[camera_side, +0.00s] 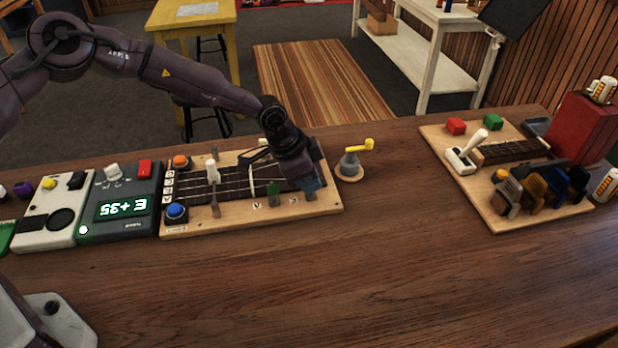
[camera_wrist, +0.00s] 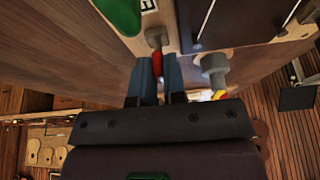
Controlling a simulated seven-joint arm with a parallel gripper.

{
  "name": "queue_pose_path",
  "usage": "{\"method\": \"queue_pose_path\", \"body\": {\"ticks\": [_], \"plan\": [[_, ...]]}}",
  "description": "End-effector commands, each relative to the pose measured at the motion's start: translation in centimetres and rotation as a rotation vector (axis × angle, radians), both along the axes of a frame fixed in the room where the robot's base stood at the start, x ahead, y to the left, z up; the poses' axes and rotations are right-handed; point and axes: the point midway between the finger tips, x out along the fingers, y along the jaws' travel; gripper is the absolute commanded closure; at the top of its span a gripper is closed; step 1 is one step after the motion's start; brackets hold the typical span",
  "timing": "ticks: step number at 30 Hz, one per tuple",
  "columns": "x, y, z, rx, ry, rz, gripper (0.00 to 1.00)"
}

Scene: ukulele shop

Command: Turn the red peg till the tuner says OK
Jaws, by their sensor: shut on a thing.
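The red peg (camera_wrist: 157,64) shows in the wrist view between the two blue fingers of my gripper (camera_wrist: 157,80), on a grey post at the edge of the wooden board. My gripper is shut on it. In the side view my gripper (camera_side: 310,186) is at the right end of the fretted board (camera_side: 235,222), and it hides the red peg. The green peg (camera_side: 273,188) stands just left of my gripper and also shows in the wrist view (camera_wrist: 122,14). The dark tuner (camera_side: 125,230) stands left of the board. Its lit green display reads E +35.
A grey crank with a yellow handle (camera_side: 352,160) stands right of the board. A blue button (camera_side: 176,212) and an orange button (camera_side: 180,162) are at the board's left end. Another loaded board (camera_side: 500,222) lies at right. The front of the table is clear.

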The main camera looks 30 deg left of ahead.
Motion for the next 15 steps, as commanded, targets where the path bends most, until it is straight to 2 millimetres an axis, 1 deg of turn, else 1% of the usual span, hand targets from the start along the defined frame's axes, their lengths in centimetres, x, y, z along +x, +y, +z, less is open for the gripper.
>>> {"method": "queue_pose_path", "body": {"ticks": [15], "plan": [[0.18, 0.03, 0.11, -0.004, 0.001, -0.407, 1.00]]}}
